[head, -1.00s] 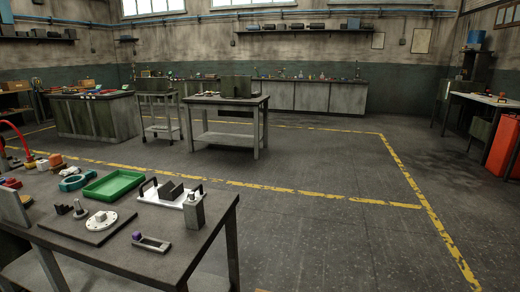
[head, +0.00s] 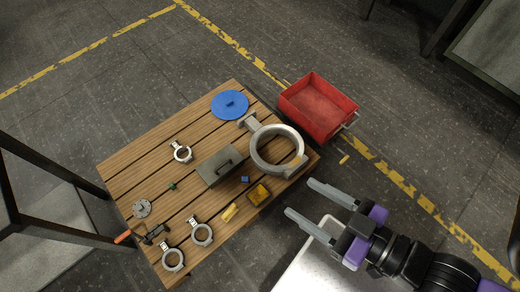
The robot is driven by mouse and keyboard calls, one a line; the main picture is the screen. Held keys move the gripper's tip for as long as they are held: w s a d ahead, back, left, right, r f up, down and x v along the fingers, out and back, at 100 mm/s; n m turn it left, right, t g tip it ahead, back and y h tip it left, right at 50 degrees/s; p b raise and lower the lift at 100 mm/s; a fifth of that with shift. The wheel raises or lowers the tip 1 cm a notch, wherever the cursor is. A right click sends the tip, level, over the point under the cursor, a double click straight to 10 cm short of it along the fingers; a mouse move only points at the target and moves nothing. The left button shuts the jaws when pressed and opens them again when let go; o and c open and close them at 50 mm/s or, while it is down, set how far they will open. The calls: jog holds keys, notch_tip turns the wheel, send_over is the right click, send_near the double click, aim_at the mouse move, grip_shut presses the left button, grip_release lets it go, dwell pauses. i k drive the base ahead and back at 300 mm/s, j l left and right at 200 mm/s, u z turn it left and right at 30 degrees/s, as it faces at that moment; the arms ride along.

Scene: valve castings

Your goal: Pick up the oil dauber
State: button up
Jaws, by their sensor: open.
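No object is plainly recognisable as the oil dauber. A small orange-handled tool (head: 123,237) sticks out past the left edge of the wooden slatted table (head: 150,193), beside a dark fitting (head: 156,234); it could be the dauber, but I cannot tell. A short yellowish piece (head: 344,159) lies on the floor by the red crate. My gripper (head: 300,197) is open and empty at the lower right in the head view. Its two grey fingers point left toward the table's right corner, apart from everything on it.
The table holds a large ring casting (head: 258,155), a grey lidded box (head: 219,166), a blue disc (head: 229,105), a yellow tray (head: 251,201), a yellow block (head: 229,212) and several ring clamps (head: 202,233). A red crate (head: 318,109) stands behind its right end.

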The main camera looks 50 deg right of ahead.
aim_at(245, 180)
jog(key=k+z, duration=0.3)
jog(key=k, duration=0.35)
jog(key=i+j+u, duration=0.15)
jog(key=i+j, duration=0.15)
jog(key=i+j+u, duration=0.15)
jog(key=i+j, duration=0.15)
jog(key=i, duration=0.25)
jog(key=i+j+u, duration=0.15)
jog(key=i, duration=0.3)
